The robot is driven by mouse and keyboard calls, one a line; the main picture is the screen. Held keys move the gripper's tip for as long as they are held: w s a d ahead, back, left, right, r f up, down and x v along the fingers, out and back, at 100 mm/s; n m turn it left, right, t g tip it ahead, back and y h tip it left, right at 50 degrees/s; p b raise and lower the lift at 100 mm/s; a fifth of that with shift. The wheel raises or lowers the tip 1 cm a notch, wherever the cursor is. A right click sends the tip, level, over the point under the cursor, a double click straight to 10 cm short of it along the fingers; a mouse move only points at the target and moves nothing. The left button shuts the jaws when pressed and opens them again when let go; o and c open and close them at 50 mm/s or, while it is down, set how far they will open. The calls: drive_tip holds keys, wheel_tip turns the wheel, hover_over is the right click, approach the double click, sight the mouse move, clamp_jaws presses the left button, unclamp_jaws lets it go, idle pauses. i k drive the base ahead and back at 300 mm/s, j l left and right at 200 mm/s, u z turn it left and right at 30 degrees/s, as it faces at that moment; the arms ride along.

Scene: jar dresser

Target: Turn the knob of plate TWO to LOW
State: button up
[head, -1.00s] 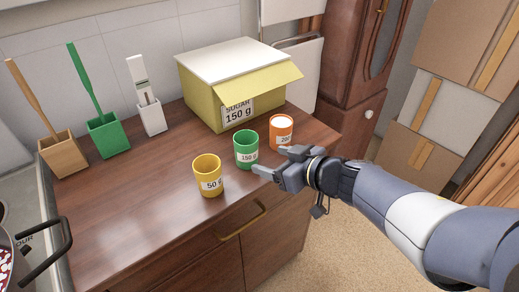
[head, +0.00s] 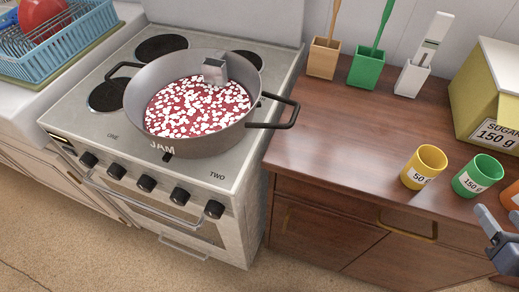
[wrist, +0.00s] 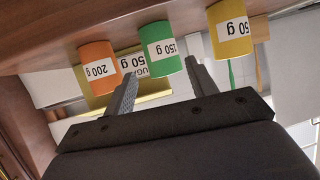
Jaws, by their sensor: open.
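The stove (head: 75,125) stands at the left in the head view, with several dark knobs in a row on its front. The rightmost knob (head: 214,209) is below the printed word TWO (head: 217,175); its pointer setting is too small to read. A large grey pot (head: 200,145) with red contents and white pieces covers the front right of the stovetop, hiding any plate beneath. My gripper (head: 497,213) is at the right edge of the head view, far from the knobs and near the cups. In the wrist view its fingers (wrist: 160,70) are apart and empty.
Yellow (head: 423,167), green (head: 477,175) and orange (head: 511,196) cups stand near the front of the wooden dresser (head: 330,140). A yellow sugar box (head: 485,90) and utensil holders stand behind. A blue dish rack (head: 60,45) is left of the stove. The floor in front is clear.

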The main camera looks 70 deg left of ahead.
sight(145, 183)
drive_tip(key=l+u, duration=0.1)
drive_tip(key=u, duration=0.25)
drive_tip(key=l+u, duration=0.1)
drive_tip(key=u, duration=0.6)
drive_tip(key=j+u, duration=0.2)
drive_tip(key=u, duration=2.4)
drive_tip(key=i+j+u, duration=0.1)
drive_tip(key=i+u, duration=0.25)
drive_tip(key=i, duration=0.1)
